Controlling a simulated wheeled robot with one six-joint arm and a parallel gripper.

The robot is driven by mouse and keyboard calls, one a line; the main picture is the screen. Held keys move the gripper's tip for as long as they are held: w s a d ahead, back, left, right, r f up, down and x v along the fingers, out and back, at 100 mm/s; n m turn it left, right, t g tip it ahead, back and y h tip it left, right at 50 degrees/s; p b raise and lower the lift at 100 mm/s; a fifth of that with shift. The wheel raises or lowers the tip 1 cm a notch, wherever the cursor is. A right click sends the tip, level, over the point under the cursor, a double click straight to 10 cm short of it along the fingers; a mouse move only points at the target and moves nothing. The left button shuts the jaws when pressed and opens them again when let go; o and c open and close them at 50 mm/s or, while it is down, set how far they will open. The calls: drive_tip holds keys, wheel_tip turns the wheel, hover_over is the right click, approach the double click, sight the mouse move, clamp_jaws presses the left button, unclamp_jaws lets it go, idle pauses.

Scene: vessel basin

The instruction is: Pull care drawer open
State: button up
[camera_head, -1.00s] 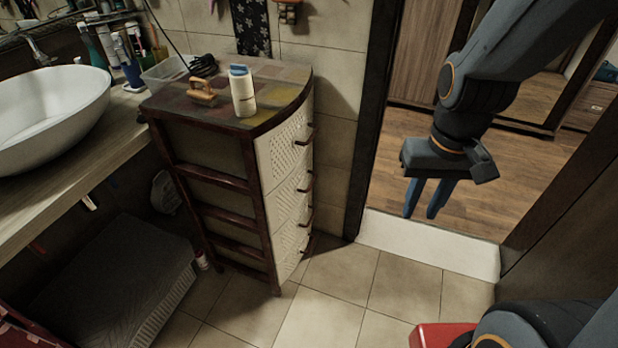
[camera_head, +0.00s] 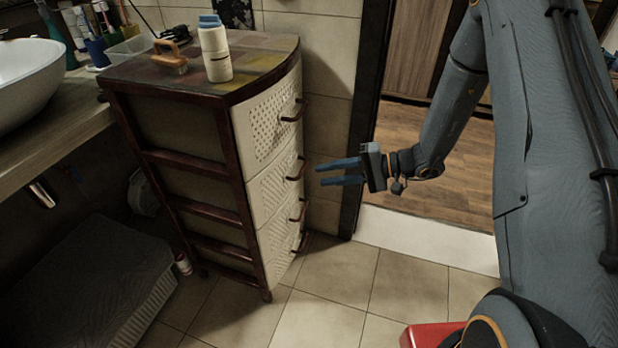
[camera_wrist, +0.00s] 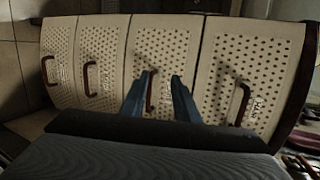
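A dresser with a dark red-brown frame and several cream perforated drawers (camera_head: 273,192) stands left of my gripper (camera_head: 318,173). Each drawer has a dark curved handle and all look closed. My gripper is open and empty, its two blue fingers pointing at the second drawer from the top. In the wrist view, that drawer's handle (camera_wrist: 150,92) appears between the fingertips (camera_wrist: 162,76), nearer the left one. A small gap seems to lie between fingertips and handle. Small labels beside the handles are too blurred to read, so I cannot tell which is the care drawer.
A white bottle (camera_head: 215,52) and a wooden-handled brush (camera_head: 170,56) stand on the dresser top. A sink counter (camera_head: 60,125) is at left, a dark basket-like box (camera_head: 95,285) below it. Tiled floor (camera_head: 320,318) before the drawers is clear. A doorway lies behind my arm.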

drive_tip(key=w+d+f+t+b, duration=0.1)
drive_tip(key=w+d+f+t, duration=0.15)
drive_tip(key=w+f, duration=0.2)
drive_tip(key=w+a, duration=0.3)
drive_tip(key=a, duration=0.5)
drive_tip(key=shift+f+m+y, duration=0.3)
drive_tip(key=shift+f+m, duration=0.05)
drive_tip(key=shift+m, duration=0.05)
drive_tip(key=shift+t, duration=0.25)
clamp_jaws()
